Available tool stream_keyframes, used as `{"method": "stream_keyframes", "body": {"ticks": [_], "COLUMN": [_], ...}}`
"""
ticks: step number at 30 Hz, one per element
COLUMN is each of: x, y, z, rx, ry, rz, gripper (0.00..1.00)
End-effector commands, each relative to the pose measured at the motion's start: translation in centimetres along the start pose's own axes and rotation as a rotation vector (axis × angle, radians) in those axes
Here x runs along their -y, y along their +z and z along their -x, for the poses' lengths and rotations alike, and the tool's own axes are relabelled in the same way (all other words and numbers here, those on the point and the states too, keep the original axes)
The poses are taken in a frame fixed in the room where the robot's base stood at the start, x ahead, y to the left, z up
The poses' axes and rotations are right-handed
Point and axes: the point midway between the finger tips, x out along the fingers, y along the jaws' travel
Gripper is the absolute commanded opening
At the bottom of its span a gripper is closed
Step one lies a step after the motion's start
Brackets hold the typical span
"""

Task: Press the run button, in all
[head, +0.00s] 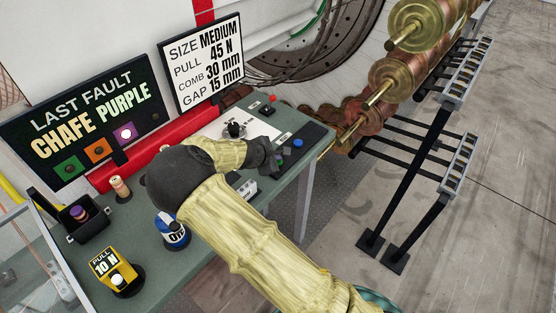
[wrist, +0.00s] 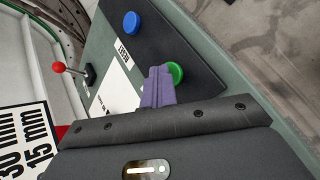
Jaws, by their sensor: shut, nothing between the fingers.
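A green button (wrist: 176,72) and a blue button (wrist: 131,22) sit on a dark panel (wrist: 163,43) at the bench's right end. No run label is readable on either. In the head view the blue button (head: 298,143) stands just right of my gripper (head: 276,160), and the green one (head: 283,161) is partly hidden by it. In the wrist view my gripper's fingers (wrist: 158,84) are shut and empty. Their tips overlap the left side of the green button; I cannot tell whether they touch it.
A red-knobbed lever (wrist: 59,67) stands beside the panel. A spool rack (head: 440,120) stands at the right. Signs stand behind.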

Motion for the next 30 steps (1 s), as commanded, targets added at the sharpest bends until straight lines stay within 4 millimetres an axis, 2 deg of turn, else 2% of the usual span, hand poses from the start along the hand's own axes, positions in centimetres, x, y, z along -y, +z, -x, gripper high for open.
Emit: {"method": "stream_keyframes", "body": {"ticks": [9, 21, 30], "x": [-0.8, -0.9, -2.1], "y": [0.8, 0.9, 2.1], "z": [1.1, 1.2, 2.9], "rx": [-0.001, 0.0, 0.0], "ry": [0.0, 0.0, 0.0], "rz": [-0.001, 0.0, 0.0], "gripper": [0.0, 0.0, 0.0]}}
